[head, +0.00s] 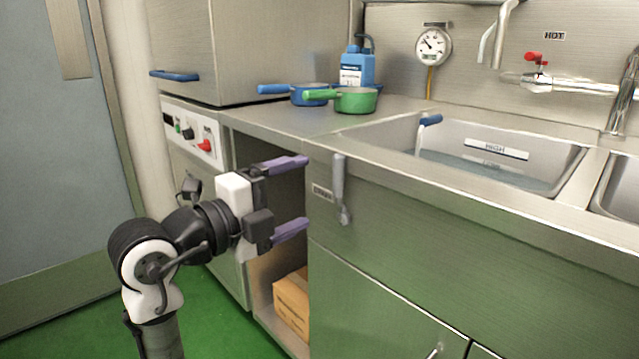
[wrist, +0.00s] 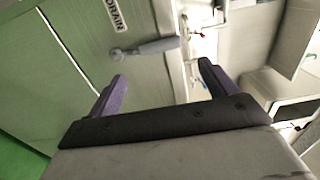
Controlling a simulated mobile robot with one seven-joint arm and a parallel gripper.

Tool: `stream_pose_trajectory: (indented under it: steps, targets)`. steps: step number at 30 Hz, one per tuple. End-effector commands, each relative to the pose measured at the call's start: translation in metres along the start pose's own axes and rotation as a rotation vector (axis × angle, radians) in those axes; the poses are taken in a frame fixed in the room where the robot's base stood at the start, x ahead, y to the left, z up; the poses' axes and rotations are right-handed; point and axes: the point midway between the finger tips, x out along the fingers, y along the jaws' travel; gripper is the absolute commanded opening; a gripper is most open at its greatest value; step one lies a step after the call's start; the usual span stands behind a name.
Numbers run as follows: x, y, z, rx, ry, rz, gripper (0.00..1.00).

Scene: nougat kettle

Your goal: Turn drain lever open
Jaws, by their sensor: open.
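The drain lever (head: 339,188) is a grey handle on the front panel below the sink, standing upright with its pivot at the lower end. A small label (head: 322,192) is to its left; in the wrist view the label (wrist: 115,14) reads DRAIN. The lever also shows in the wrist view (wrist: 150,48), beyond the fingertips and between them. My gripper (head: 297,197) is open and empty, with purple fingers one above the other, left of the lever and apart from it. Its fingers also show in the wrist view (wrist: 162,72).
The sink (head: 575,165) holds water, with a blue-handled item at its left end. A green pan (head: 356,100), a blue pan (head: 310,94) and a blue bottle (head: 357,68) stand on the counter. An open cabinet bay below holds a cardboard box (head: 291,302).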

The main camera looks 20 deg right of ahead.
Motion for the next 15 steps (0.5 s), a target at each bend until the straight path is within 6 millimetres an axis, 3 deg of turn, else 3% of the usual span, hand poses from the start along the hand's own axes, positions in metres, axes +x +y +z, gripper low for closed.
stream_pose_trajectory:
  steps: [6,15]
  targets:
    - [-0.041,-0.001,0.000,0.001,-0.002,0.000,0.85]
    - [-0.058,0.000,0.000,0.001,0.000,0.001,0.85]
